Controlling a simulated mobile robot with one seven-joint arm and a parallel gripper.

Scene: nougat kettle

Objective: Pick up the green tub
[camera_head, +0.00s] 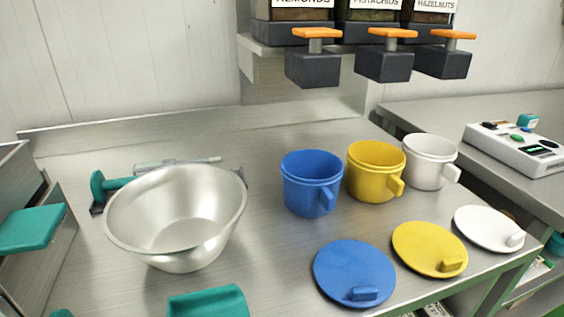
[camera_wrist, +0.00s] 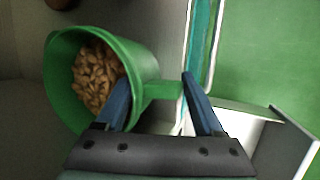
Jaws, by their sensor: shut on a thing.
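The green tub (camera_wrist: 140,64) shows in the wrist view at the left, seen from above, with a pile of tan nuts (camera_wrist: 97,76) inside. Its handle (camera_wrist: 162,90) points right, between the two blue fingers of my gripper (camera_wrist: 157,88). My gripper is shut on this handle. The lower part of the tub is hidden behind my left finger and the gripper body. Neither the green tub nor my gripper shows in the head view.
In the head view, a metal bowl (camera_head: 190,235) stands at the left of the steel table. Blue (camera_head: 308,190), yellow (camera_head: 372,180) and white (camera_head: 427,165) tubs stand right of it, with matching lids in front. Dispensers (camera_head: 313,68) hang above. A scale-like device (camera_head: 515,148) sits at the right.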

